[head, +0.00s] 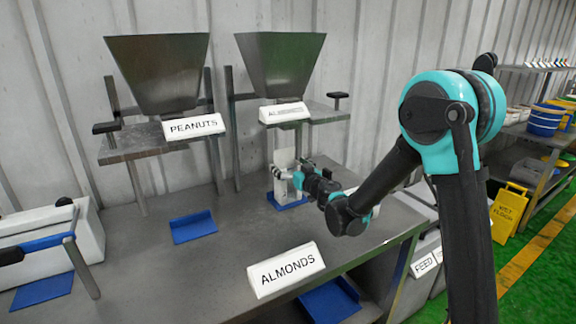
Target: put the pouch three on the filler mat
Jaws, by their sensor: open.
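A white pouch (285,158) stands upright below the almonds hopper, over a blue mat (289,205) on the steel table. My gripper (283,175) is open, with its fingers at the pouch; I cannot tell whether they touch it. The gripper hides part of the pouch, and I cannot make out any number on it. I cannot tell whether its base rests on the mat. A second blue mat (194,227) lies bare on the table below the peanuts hopper.
The peanuts hopper (158,75) and almonds hopper (280,65) stand on raised shelves at the back. An ALMONDS sign (286,270) sits near the table's front edge. A white machine with a blue bar (38,244) is at the left. The table's middle is clear.

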